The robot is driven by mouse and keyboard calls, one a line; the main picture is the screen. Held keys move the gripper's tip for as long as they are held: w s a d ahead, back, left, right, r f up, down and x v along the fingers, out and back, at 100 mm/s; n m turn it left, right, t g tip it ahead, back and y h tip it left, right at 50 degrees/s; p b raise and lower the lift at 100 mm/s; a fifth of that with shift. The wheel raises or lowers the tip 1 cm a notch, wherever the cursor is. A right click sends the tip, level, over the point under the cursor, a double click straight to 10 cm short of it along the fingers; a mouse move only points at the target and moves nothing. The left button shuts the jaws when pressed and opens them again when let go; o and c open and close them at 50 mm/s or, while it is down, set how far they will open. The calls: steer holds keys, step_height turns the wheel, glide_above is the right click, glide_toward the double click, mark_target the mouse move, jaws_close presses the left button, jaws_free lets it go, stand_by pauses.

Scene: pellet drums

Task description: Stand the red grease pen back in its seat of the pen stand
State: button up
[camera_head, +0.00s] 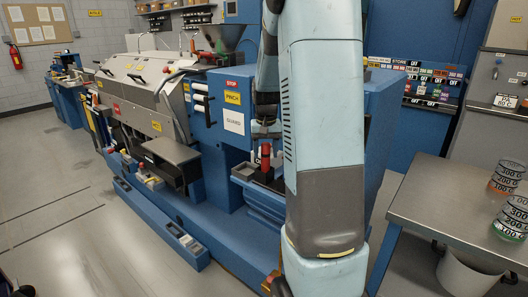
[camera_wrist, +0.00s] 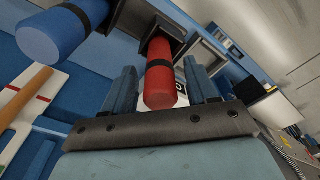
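The red grease pen (camera_wrist: 160,82) has a black band. In the wrist view its near end lies between the two blue fingers of my gripper (camera_wrist: 161,88), with a gap visible on both sides. My gripper is open. The pen's far end meets a dark square seat (camera_wrist: 150,42) of the pen stand; how deep it sits is hidden. In the head view the red pen (camera_head: 265,152) looks roughly upright below my gripper (camera_head: 265,129), by the blue machine.
A blue pen (camera_wrist: 52,36) stands in a neighbouring dark seat, left of my gripper. A dark tray (camera_head: 244,171) is beside the red pen in the head view. A steel table (camera_head: 440,205) with stacked labelled rings stands at right.

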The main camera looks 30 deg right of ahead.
steer(key=r, duration=0.8)
steer(key=s+r, duration=0.1)
steer(key=r, duration=0.3)
steer(key=shift+a, duration=0.3)
steer(key=s+a+r+n+t, duration=0.1)
steer(key=s+a+n+t, duration=0.1)
steer(key=s+a, duration=0.7)
steer(key=s+a+r+n+t, duration=0.1)
steer(key=s+a+n+t, duration=0.1)
steer(key=s+a, duration=0.7)
steer(key=s+n, duration=0.1)
steer(key=s, duration=0.5)
steer(key=shift+s+a+t, duration=0.25)
steer(key=shift+a+t, duration=0.05)
